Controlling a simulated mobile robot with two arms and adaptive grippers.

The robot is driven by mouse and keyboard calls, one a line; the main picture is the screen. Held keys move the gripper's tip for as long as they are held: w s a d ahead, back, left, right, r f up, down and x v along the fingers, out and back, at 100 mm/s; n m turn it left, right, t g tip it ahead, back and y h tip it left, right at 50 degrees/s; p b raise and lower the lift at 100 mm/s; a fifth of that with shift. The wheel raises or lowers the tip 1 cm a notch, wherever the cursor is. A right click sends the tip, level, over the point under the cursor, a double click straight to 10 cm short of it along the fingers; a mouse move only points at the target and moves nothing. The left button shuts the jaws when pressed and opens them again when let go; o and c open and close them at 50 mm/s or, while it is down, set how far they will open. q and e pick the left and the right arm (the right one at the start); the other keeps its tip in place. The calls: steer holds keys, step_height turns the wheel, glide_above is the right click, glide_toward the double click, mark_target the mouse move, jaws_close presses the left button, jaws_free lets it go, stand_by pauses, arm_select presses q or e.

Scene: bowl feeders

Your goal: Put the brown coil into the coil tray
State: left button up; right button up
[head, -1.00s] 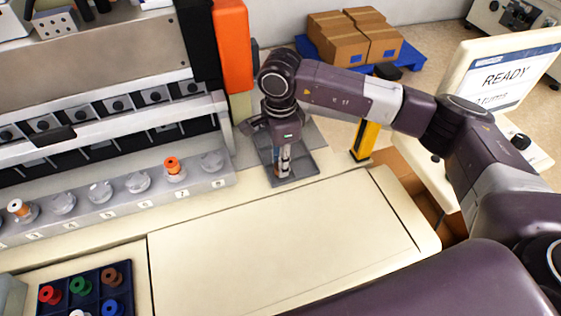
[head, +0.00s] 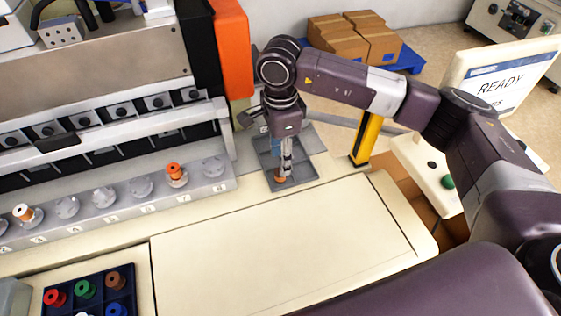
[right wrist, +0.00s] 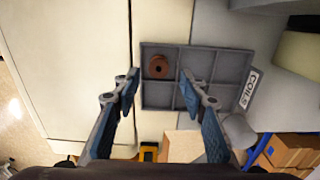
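The grey coil tray (head: 306,173) lies on the counter in the head view, below my right gripper (head: 284,172). In the right wrist view the tray (right wrist: 200,66) has several compartments and a "COILS" label. A brown coil (right wrist: 158,66) sits in its upper-left compartment; it also shows low by the fingers in the head view (head: 280,179). My right gripper (right wrist: 160,78) is open, its fingertips apart on either side of the coil in the picture, with nothing held. Another brown coil (head: 114,279) stands in the dark blue rack (head: 98,292) at lower left. My left gripper is out of view.
A row of pegs (head: 104,197) with an orange spool (head: 175,173) runs along the machine at left. A yellow post (head: 366,138) and a screen reading "READY" (head: 500,85) stand to the right. The counter panel (head: 280,245) in front is clear.

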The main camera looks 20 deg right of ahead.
step_height(320, 180, up, 8)
steer(key=p, duration=0.2)
steer(key=shift+s+f, duration=0.15)
steer(key=shift+f, duration=0.05)
stand_by(0.4)
